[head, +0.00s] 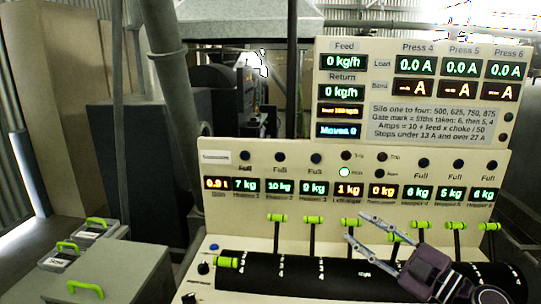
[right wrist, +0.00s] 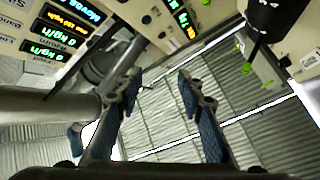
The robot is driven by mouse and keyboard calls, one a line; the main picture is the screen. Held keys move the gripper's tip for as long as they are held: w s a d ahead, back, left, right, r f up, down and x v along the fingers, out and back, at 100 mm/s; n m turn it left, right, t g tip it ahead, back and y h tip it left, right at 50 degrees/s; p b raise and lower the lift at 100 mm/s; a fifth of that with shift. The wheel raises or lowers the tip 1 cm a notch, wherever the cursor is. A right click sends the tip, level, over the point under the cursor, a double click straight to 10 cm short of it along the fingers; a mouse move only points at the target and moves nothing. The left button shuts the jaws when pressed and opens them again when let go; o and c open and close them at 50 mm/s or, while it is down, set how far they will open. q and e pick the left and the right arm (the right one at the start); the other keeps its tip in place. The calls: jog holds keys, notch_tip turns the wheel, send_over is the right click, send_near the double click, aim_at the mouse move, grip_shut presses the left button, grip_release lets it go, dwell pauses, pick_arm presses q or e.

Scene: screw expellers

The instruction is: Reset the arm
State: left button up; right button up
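My right gripper (head: 358,229) is in front of the control panel (head: 330,160), over the dark curved lever housing (head: 300,275). Its two fingers are spread and point up and left, with nothing between them. In the right wrist view the fingers (right wrist: 158,88) also stand apart and empty. Green-handled levers (head: 278,218) stand in a row on the housing. The gripper overlaps some of them in the head view, and I cannot tell whether it touches any. One green-handled lever (head: 228,262) sits lower at the left end. My left gripper is not in view.
A display board (head: 425,90) rises behind the panel, with feed and return at 0 kg/h. A green lamp (head: 344,172) is lit on the panel. Grey boxes with green handles (head: 85,289) stand at lower left. A thick grey pipe (head: 170,80) rises behind.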

jog(key=s+d+f+m+g+h, duration=0.1)
jog(key=s+d+f+m+h, duration=0.1)
jog(key=s+f+m+h, duration=0.4)
jog(key=s+d+f+m+h, duration=0.1)
jog(key=d+f+m+h, duration=0.2)
jog(key=f, duration=0.5)
jog(key=s+d+f+m+g+h, duration=0.1)
jog(key=s+f+m+h, duration=0.35)
jog(key=f+m, duration=0.2)
jog(key=s+a+f+g+y, duration=0.1)
jog(key=s+a+f+g, duration=0.15)
jog(key=s+f, duration=0.4)
jog(key=s+a+f+g, duration=0.2)
jog(key=s+f+g, duration=0.15)
jog(key=s, duration=0.55)
jog(key=s+a+f+g+y, duration=0.15)
jog(key=s+f+g, duration=0.25)
jog(key=s, duration=0.4)
notch_tip(320, 180, down, 26)
jog(key=s+b, duration=0.1)
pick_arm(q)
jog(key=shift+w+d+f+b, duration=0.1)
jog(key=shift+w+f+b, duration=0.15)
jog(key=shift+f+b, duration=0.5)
pick_arm(e)
jog(key=s+d+f+g+h, duration=0.1)
jog(key=s+d+f+g, duration=0.1)
jog(key=s+f, duration=1.5)
jog(key=shift+s+d+f, duration=0.4)
jog(key=shift+f, duration=0.05)
